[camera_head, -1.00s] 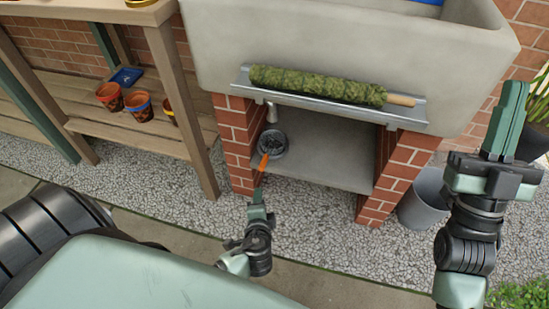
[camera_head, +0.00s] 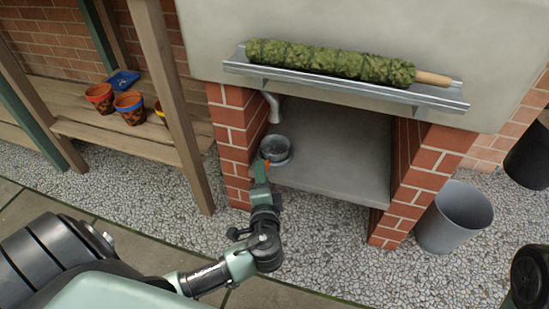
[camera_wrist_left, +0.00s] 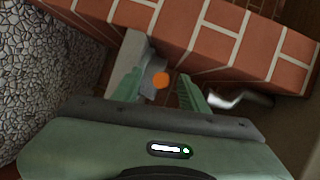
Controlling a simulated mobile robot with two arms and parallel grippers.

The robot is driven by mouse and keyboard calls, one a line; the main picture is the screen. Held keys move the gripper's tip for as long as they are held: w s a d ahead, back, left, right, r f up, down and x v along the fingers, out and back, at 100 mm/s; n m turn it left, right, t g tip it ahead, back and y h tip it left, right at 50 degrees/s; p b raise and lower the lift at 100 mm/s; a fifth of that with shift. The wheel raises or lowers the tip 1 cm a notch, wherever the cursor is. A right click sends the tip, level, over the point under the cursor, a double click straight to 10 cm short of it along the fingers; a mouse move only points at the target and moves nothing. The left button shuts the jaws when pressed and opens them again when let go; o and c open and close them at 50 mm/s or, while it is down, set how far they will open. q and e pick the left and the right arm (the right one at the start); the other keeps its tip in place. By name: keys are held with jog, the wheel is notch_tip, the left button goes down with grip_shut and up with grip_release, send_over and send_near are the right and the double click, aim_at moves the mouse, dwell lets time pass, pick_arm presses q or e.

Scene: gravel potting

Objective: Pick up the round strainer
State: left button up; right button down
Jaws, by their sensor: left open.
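The round strainer (camera_head: 276,149) is a small grey bowl shape with an orange handle. It sits on the grey shelf (camera_head: 340,165) under the sink, by the left brick pillar. My left gripper (camera_head: 261,176) is open, just in front of the strainer, and partly hides its handle. In the left wrist view, the orange handle end (camera_wrist_left: 161,80) shows between the two spread fingers of the left gripper (camera_wrist_left: 160,92). I cannot tell whether the fingers touch it. The bowl is hard to make out there. My right gripper is out of view.
Brick pillars (camera_head: 237,130) flank the shelf, the left one close beside my left gripper. A metal spout (camera_head: 271,106) hangs above the strainer. A ledge (camera_head: 345,84) with a moss pole (camera_head: 335,62) overhangs the opening. A grey bucket (camera_head: 455,220) stands at right.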

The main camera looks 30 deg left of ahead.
pick_arm(q)
jog(key=shift+x, duration=1.05)
grip_shut()
jog(key=shift+r, duration=0.1)
